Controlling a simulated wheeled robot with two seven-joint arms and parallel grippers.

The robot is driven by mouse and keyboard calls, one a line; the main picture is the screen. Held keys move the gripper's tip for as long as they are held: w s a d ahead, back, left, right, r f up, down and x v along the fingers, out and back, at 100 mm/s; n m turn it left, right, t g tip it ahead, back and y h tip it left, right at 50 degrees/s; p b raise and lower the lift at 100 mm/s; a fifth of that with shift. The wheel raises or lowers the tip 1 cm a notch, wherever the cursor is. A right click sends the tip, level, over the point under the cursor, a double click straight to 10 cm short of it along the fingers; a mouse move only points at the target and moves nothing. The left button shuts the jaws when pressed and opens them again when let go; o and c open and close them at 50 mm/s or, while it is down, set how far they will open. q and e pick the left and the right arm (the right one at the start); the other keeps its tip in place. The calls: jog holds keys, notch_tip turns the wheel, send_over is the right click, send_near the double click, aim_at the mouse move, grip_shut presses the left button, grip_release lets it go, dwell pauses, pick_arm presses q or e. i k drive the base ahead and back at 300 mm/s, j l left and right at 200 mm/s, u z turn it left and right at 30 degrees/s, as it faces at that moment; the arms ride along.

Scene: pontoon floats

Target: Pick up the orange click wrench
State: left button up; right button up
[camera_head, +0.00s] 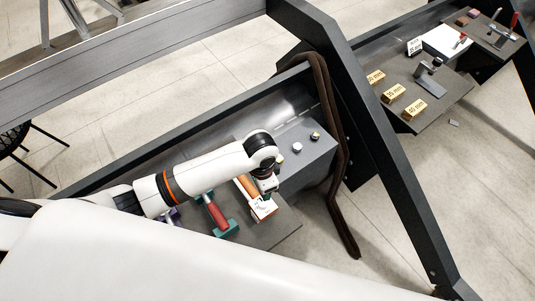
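An orange bar-like piece (247,187), which looks like the orange click wrench, lies on a dark grey shelf (280,232) in the middle of the picture. Only part of it shows; my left arm and gripper cover the rest. My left gripper (267,188) points down right beside its right side, at the end of the white arm. Its fingers are small and dark here, so I cannot tell whether they are open or shut, or whether they touch the wrench. My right gripper is not in view.
A red-handled tool (216,213) sits in a teal holder left of the orange piece. A white label (263,209) stands in front. Small round parts (297,147) lie behind. A dark sloping beam (375,150) and a brown hanging strap (329,115) bound the shelf's right.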

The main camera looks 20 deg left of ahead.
aim_at(262, 215)
jog(key=k+l, duration=0.2)
jog(key=k, duration=0.3)
jog(key=k+l, duration=0.2)
jog(key=k, duration=0.25)
